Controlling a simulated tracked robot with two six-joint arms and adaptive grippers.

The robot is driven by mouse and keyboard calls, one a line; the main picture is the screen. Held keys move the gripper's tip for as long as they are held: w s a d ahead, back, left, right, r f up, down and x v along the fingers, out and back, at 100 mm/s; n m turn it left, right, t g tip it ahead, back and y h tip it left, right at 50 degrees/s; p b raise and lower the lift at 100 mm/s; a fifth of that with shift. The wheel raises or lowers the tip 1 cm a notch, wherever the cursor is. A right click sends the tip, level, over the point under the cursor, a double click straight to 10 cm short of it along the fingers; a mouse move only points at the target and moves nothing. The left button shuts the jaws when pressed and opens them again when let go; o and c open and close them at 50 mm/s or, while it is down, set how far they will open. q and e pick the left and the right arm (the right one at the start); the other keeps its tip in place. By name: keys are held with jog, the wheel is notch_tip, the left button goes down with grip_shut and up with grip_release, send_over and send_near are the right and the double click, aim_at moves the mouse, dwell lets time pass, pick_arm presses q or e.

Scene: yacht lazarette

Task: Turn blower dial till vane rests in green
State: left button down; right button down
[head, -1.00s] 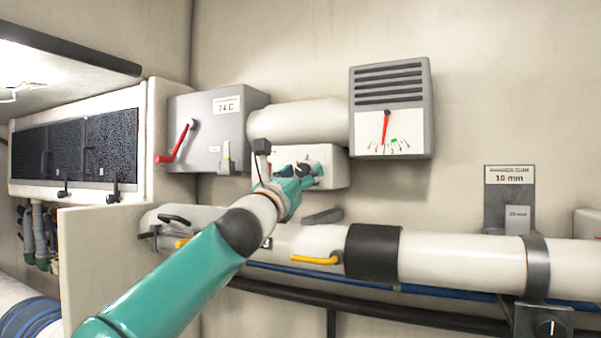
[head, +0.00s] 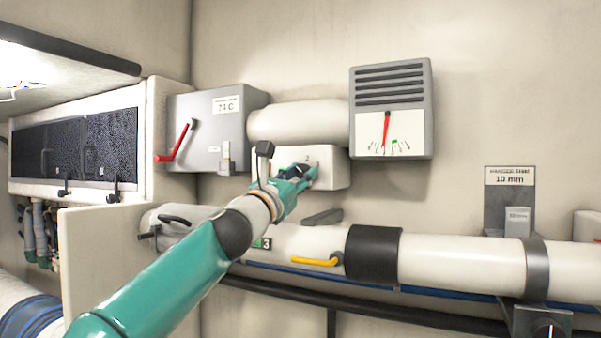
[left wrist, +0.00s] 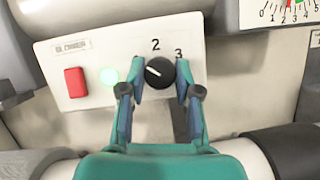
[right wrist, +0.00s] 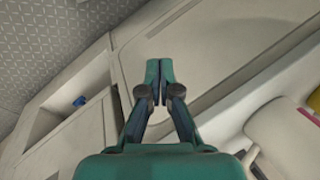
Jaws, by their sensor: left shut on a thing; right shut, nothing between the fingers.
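The blower panel (left wrist: 100,60) is a pale box with a red rocker switch (left wrist: 75,82), a lit green lamp (left wrist: 109,76) and a black dial (left wrist: 159,72). The dial's white pointer line aims to the upper left, left of the printed 2. My left gripper (head: 310,173) is shut on the dial, one finger on each side. In the head view it largely hides the dial. The red vane (head: 386,130) on the grey vented gauge (head: 426,110) hangs nearly straight down, tip left of the green mark (head: 394,142). My right gripper (right wrist: 160,68) is shut and empty, away from the panel.
A grey box with a red lever (head: 178,143) is left of the panel. Below runs a white pipe (head: 450,262) with a black sleeve (head: 372,252) and yellow handle (head: 314,261). A 10 mm sign (head: 510,176) stands at right. Wall right of the gauge is bare.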

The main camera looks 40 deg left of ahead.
pick_arm(q)
jog(key=m+h+p, duration=0.1)
jog(key=m+h, duration=0.1)
jog(key=m, duration=0.2)
jog(key=m+h+p, duration=0.2)
jog(key=m, duration=0.2)
jog(key=shift+a+r+m+g, duration=0.1)
jog(key=shift+a+m+g, duration=0.05)
jog(key=shift+m+g, duration=0.2)
jog(key=shift+m+g+h+p, duration=0.45)
jog(key=shift+m+h+p, duration=0.45)
jog(key=shift+m, duration=1.15)
jog(key=shift+f, duration=0.2)
jog(key=c, duration=1.2)
grip_release()
jog(key=o, duration=0.4)
jog(key=shift+r, duration=0.15)
jog(key=shift+s, duration=0.2)
